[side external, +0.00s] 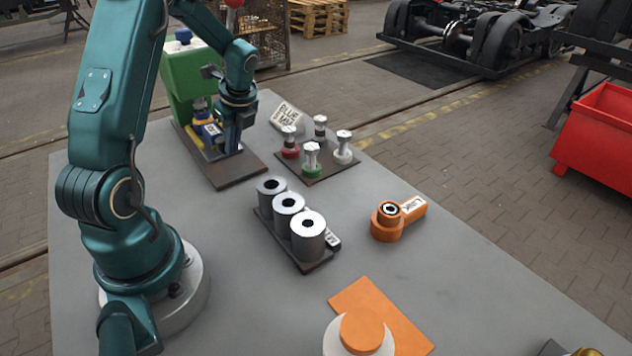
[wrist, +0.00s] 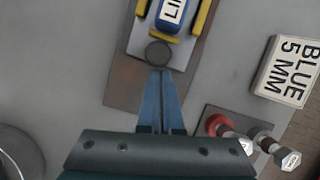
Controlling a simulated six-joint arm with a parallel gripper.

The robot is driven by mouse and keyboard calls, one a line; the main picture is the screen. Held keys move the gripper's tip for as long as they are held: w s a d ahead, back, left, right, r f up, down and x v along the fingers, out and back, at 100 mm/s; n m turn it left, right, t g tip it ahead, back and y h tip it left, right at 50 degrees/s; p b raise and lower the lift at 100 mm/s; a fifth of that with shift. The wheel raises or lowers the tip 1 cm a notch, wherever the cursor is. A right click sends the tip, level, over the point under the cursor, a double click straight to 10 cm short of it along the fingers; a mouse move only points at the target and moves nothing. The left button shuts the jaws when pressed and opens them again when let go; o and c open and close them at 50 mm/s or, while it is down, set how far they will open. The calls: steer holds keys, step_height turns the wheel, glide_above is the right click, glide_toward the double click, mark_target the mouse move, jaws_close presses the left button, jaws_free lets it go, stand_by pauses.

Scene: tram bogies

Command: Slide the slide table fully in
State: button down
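The slide table (wrist: 136,45) is a light grey plate on a brown base (wrist: 125,88) in the wrist view. It carries a blue part with a partly visible label (wrist: 172,12) between yellow brackets (wrist: 203,20). A round dark knob (wrist: 158,53) sits at its near end. In the side view, the blue and yellow parts (side external: 208,131) stand at the foot of a green press (side external: 186,82). My gripper (wrist: 161,73) has its two blue fingers together, with nothing seen between them. The fingertips are right by the knob's near side; I cannot tell whether they touch. My gripper (side external: 231,150) partly hides the slide table in the side view.
A plate with several coloured-base bolts (side external: 316,160) and a "BLUE 5 MM" block (wrist: 288,70) are to the right of my gripper. A rack of grey cylinders (side external: 291,222), an orange link (side external: 398,215) and an orange mat (side external: 400,325) lie nearer the camera. Open tabletop lies between.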

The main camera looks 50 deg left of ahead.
steer(key=shift+a+r, duration=0.15)
steer(key=shift+a, duration=0.05)
